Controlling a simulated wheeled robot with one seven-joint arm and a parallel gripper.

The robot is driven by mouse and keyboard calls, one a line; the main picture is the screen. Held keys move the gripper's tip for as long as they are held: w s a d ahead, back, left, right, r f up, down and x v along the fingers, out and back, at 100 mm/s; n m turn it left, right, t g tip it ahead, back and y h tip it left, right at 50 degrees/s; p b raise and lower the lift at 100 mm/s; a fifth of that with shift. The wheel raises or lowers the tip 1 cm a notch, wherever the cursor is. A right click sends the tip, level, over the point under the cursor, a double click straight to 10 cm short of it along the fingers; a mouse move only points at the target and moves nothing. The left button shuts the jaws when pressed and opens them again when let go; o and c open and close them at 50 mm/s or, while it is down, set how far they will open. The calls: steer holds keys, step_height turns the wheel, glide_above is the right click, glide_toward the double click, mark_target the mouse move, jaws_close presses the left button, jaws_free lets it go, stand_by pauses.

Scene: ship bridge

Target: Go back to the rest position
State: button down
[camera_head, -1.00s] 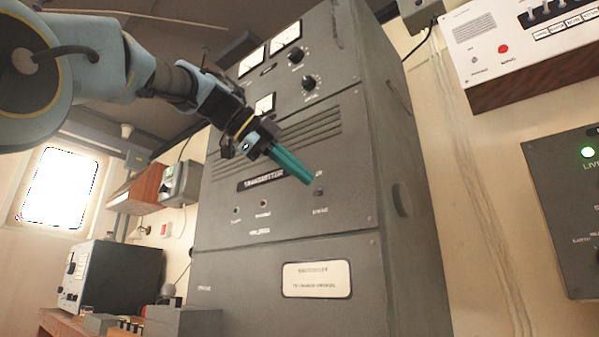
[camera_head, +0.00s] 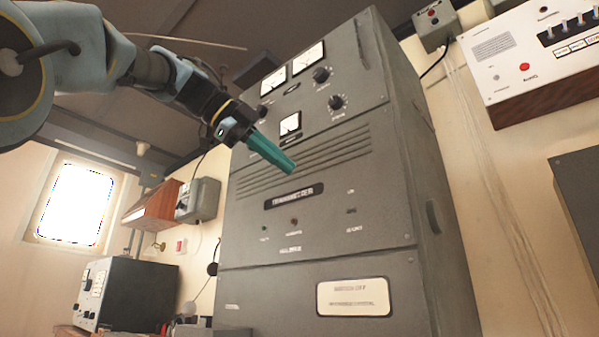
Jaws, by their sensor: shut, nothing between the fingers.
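My gripper (camera_head: 288,167) is at the end of my arm, which reaches in from the upper left. Its teal fingers are together with nothing between them, pointing down and right. It is in front of the grey transmitter cabinet (camera_head: 330,245), overlapping the vented panel in the picture. I cannot tell the distance between the fingertips and the cabinet, and no contact is clear.
Left of the cabinet are a wall-mounted wooden box (camera_head: 152,204), a grey wall box (camera_head: 198,200), a bright window (camera_head: 72,204) and a dark instrument (camera_head: 125,292). At the right are a white switch panel (camera_head: 520,60) and a grey panel (camera_head: 580,200).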

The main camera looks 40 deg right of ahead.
steer(key=shift+v, duration=0.8)
steer(key=shift+f, duration=0.2)
steer(key=w+a+f+n+t+y, duration=0.2)
steer(key=w+f+n+t, duration=0.1)
steer(key=w+f+n, duration=1)
steer(key=w+a+f+n+t+y, duration=0.1)
steer(key=w+a+f+n+y, duration=0.2)
steer(key=f, duration=0.6)
steer(key=w+a+f+n, duration=0.3)
steer(key=w+f, duration=0.2)
steer(key=f, duration=0.4)
steer(key=a+f+n+y, duration=0.2)
steer(key=a+f+n, duration=0.2)
steer(key=a+f, duration=0.45)
steer(key=a+f+n+y, duration=0.2)
steer(key=a+f+n, duration=0.25)
steer(key=f, duration=0.65)
steer(key=s+a+f+n+y, duration=0.3)
steer(key=s+a+f+n, duration=0.3)
steer(key=s+a+f, duration=0.6)
steer(key=w+p+v, duration=0.2)
steer(key=p+v, duration=0.8)
steer(key=p, duration=0.1)
steer(key=w+d+r+p+v, duration=0.1)
steer(key=w+p+v, duration=0.1)
steer(key=p+v, duration=0.8)
steer(key=shift+w+g+p, duration=0.4)
steer(key=shift+w+p, duration=0.05)
steer(key=shift+p, duration=0.25)
